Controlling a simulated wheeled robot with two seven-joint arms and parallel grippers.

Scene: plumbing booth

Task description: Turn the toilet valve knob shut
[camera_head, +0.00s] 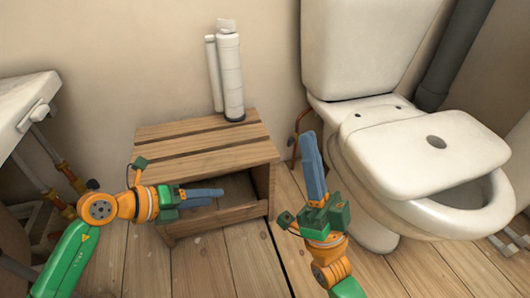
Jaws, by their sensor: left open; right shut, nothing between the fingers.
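The white toilet (363,47) stands at the right, with its tank against the wall. A thin reddish supply pipe (297,124) curves down beside the tank on its left. I cannot make out the valve knob; it may be hidden behind my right gripper or too small to tell. My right gripper (309,138) points up the picture in front of the toilet's left side, near that pipe. It is shut and empty. My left gripper (219,197) is open and empty, pointing right, in front of the wooden crate (200,135).
White cylinders (230,75) stand on the crate by the wall. A white sink (25,100) with pipes (60,178) below it is at the left. A dark grey pipe (455,55) rises behind the toilet. Wooden floor (255,255) is clear between my arms.

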